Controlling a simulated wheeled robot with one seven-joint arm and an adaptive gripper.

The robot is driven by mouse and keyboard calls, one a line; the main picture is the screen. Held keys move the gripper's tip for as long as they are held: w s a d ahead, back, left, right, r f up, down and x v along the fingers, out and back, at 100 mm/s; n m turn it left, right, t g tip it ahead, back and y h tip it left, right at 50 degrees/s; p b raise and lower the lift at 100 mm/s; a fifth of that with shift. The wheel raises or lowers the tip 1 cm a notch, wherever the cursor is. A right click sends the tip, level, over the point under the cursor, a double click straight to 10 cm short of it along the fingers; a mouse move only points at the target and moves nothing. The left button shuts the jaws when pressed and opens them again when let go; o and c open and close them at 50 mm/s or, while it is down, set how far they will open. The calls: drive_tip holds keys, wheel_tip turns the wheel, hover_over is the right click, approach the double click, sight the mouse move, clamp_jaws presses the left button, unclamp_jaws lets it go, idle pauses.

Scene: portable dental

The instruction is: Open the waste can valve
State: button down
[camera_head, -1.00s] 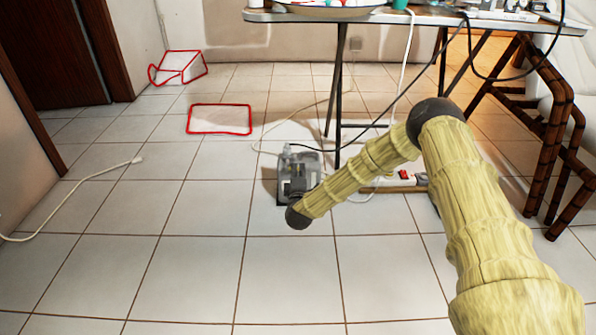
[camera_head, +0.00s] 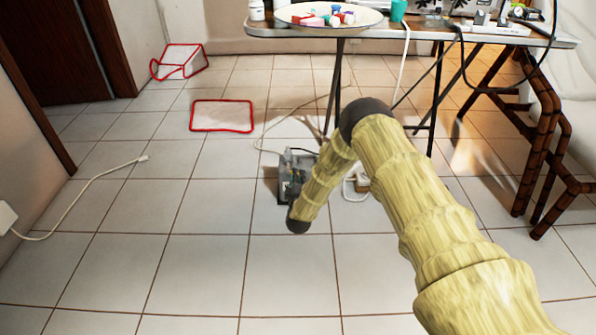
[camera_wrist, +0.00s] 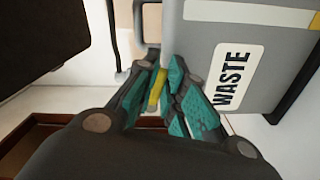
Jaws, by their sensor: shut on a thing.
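The waste can (camera_wrist: 222,75) fills the upper right of the wrist view. It is grey, with a white label reading WASTE. A yellow piece (camera_wrist: 156,90), seemingly the valve handle, shows at the can's left side. My gripper (camera_wrist: 161,84) has teal finger pads and is shut on this yellow piece, with one finger on each side. The fingers partly hide it, so I cannot tell how far the valve is turned. In the head view, a grey unit (camera_head: 286,183) stands on the floor, partly hidden by my arm; my gripper cannot be made out there.
A table (camera_head: 450,36) with a tray (camera_head: 292,14) of small items stands behind my arm. Its legs and hanging cables are near the grey unit. A brown chair frame (camera_head: 545,135) is at right. A red-edged mat (camera_head: 222,116) lies behind; the left floor is mostly clear.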

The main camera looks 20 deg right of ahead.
drive_tip(key=shift+w+a+f+m+p, duration=0.1)
drive_tip(key=shift+a+f+m+p, duration=0.55)
drive_tip(key=shift+m, duration=1.45)
drive_tip(key=shift+w+a+f+m+p, duration=0.15)
drive_tip(key=shift+a+f+m+p, duration=0.5)
drive_tip(key=shift+m, duration=1.45)
drive_tip(key=shift+w+a+f+m+p, duration=0.1)
drive_tip(key=shift+a+f+m+p, duration=0.15)
drive_tip(key=shift+m+p, duration=1.3)
drive_tip(key=shift+m+b, duration=0.55)
drive_tip(key=shift+m, duration=0.2)
drive_tip(key=c, duration=1.5)
unclamp_jaws()
drive_tip(key=shift+r, duration=0.1)
drive_tip(key=v, duration=1.2)
